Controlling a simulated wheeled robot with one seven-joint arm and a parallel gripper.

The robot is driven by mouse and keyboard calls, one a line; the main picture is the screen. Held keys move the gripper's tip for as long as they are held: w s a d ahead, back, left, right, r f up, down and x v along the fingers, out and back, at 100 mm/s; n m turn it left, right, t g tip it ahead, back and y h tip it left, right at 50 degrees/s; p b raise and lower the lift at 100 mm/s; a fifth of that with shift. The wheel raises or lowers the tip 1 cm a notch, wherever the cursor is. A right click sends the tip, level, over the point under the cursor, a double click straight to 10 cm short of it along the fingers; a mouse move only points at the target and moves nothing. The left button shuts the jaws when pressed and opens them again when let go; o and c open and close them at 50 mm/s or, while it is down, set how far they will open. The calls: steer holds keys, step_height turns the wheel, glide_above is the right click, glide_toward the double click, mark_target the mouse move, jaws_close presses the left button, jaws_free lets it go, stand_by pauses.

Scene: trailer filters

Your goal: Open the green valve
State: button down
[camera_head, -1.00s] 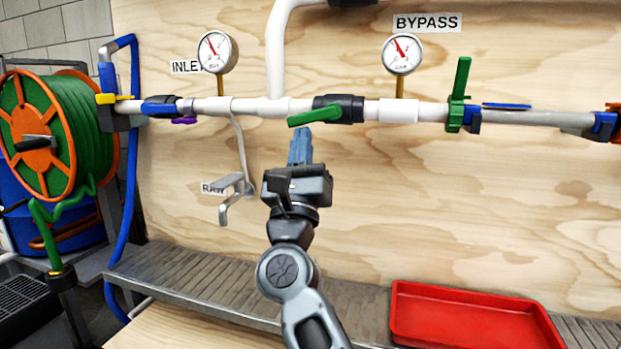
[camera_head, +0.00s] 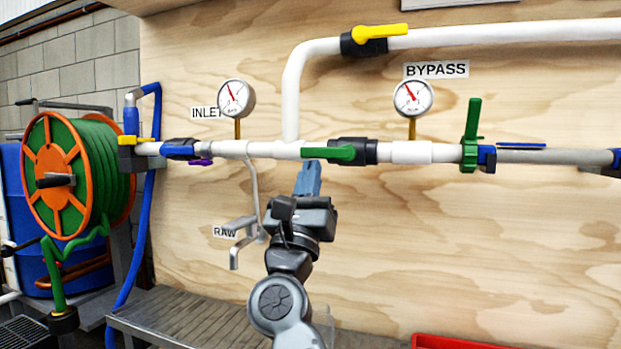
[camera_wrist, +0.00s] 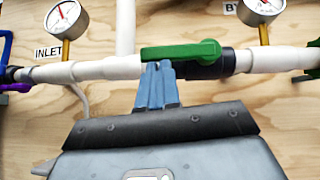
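The green valve handle (camera_head: 328,153) is a lever on a black valve body (camera_head: 362,151) in the white pipe. It lies roughly along the pipe, its free end pointing left. In the wrist view the handle (camera_wrist: 181,52) crosses just above my fingertips. My gripper (camera_head: 308,170) points up at the handle from below. Its blue fingers (camera_wrist: 156,70) are together, with nothing seen between them. The tips overlap the handle's lower edge in the wrist view; whether they touch it I cannot tell.
A yellow-handled valve (camera_head: 380,33) sits on the upper pipe. An upright green handle (camera_head: 472,120) stands at right. Gauges labelled INLET (camera_head: 237,98) and BYPASS (camera_head: 413,98) rise above the pipe. A grey tap (camera_head: 238,245) is left of my arm. A red tray (camera_head: 455,342) lies lower right.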

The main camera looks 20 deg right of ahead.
steer(key=s+f+n+t+y+b, duration=0.1)
steer(key=s+f+n+y, duration=0.1)
steer(key=s+f+n, duration=0.45)
steer(key=s+f+n+y+b, duration=0.2)
steer(key=s+f, duration=0.1)
steer(key=f, duration=0.6)
steer(key=s+f+n+t+y+b, duration=0.1)
steer(key=s+f+n+y, duration=0.3)
steer(key=f, duration=0.4)
steer(key=s+d+f+n+g+y, duration=0.2)
steer(key=s+f+n+y, duration=0.1)
steer(key=s+f+n, duration=0.55)
steer(key=s+d+f+n+g+y, duration=0.25)
steer(key=s+f+n, duration=0.25)
steer(key=s+n, duration=0.7)
steer(key=s+d+f+n+g, duration=0.15)
steer(key=s+n+g, duration=0.5)
steer(key=s, duration=1.15)
step_height(320, 180, up, 24)
steer(key=p, duration=2.4)
steer(key=shift+s+n, duration=0.25)
steer(key=shift+n, duration=0.2)
